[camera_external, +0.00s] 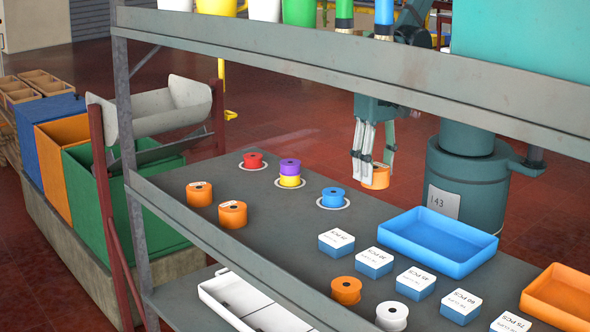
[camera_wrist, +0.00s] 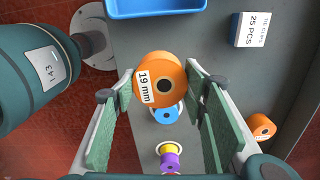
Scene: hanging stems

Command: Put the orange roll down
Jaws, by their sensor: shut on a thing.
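My gripper (camera_external: 376,163) is shut on an orange roll (camera_external: 380,177) and holds it above the grey shelf, at its far edge left of the blue tray. In the wrist view the held roll (camera_wrist: 174,68) sits between the fingers, with a "19 mm" label facing up. Below it a blue roll (camera_external: 333,196) stands on a white ring; the held roll partly covers it in the wrist view (camera_wrist: 166,115). A red roll (camera_external: 253,160) and a purple roll (camera_external: 290,164) stacked on a yellow roll (camera_external: 290,181) stand on white rings further left.
Other orange rolls (camera_external: 199,194) (camera_external: 233,214) (camera_external: 346,290) and a white roll (camera_external: 392,316) stand on the shelf. A blue tray (camera_external: 437,235), an orange tray (camera_external: 560,297) and several labelled boxes (camera_external: 375,262) fill the right. An upper shelf beam (camera_external: 350,60) crosses in front.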

